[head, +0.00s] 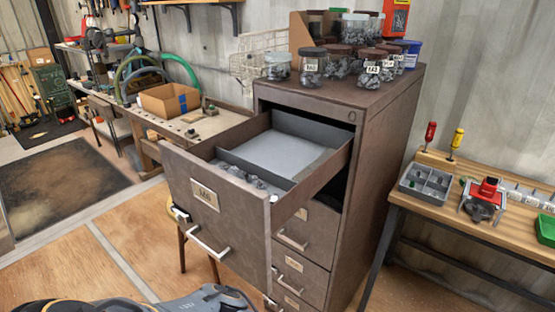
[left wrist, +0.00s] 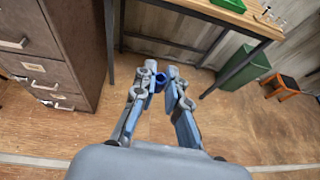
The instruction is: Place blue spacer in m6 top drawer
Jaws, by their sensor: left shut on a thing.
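The top drawer (head: 215,215) of the brown metal cabinet is pulled out; its label seems to read M6, though it is small. Inside, a divider separates a front section with several grey parts (head: 255,183) from a rear section with a bare pale floor (head: 285,152). In the left wrist view my left gripper (left wrist: 165,76) is shut on the blue spacer (left wrist: 160,80), a small blue ring at its fingertips. It is over the floor, beside the cabinet (left wrist: 75,45). In the head view only part of my arm shows at the bottom edge. My right gripper is not in view.
Lower drawers (head: 305,225) are shut. Jars (head: 312,65) of grey parts stand on the cabinet top. At right is a workbench (head: 430,203) with a grey divided tray (head: 426,182) and red tool. A green bin (left wrist: 243,70) stands under the bench.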

